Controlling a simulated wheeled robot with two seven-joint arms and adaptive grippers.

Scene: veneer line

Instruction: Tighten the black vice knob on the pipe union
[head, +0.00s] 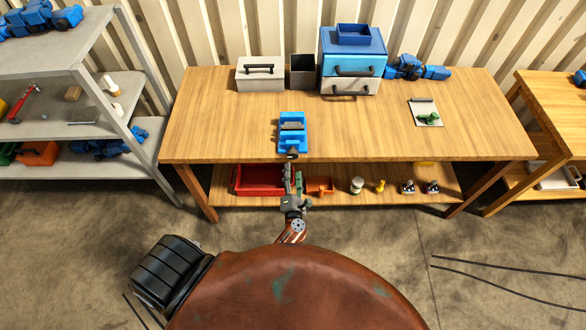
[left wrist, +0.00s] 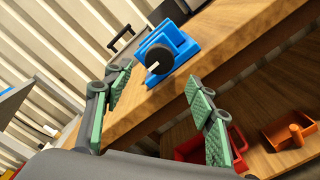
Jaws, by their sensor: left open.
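A blue vice (head: 293,140) stands near the front edge of the wooden bench. Its black round knob (head: 292,154) faces me at the bench edge, and the knob (left wrist: 160,58) shows with a pale bar through its middle in the left wrist view. A dark grey piece lies between the vice jaws; I cannot tell whether it is the pipe union. My left gripper (head: 292,180) is just in front of the bench edge, short of the knob and apart from it. Its green-padded fingers are open and empty in the left wrist view (left wrist: 162,98). My right gripper is not in view.
The bench (head: 230,135) has clear room around the vice. A red bin (head: 245,182) and orange bin (head: 320,187) sit on the lower shelf.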

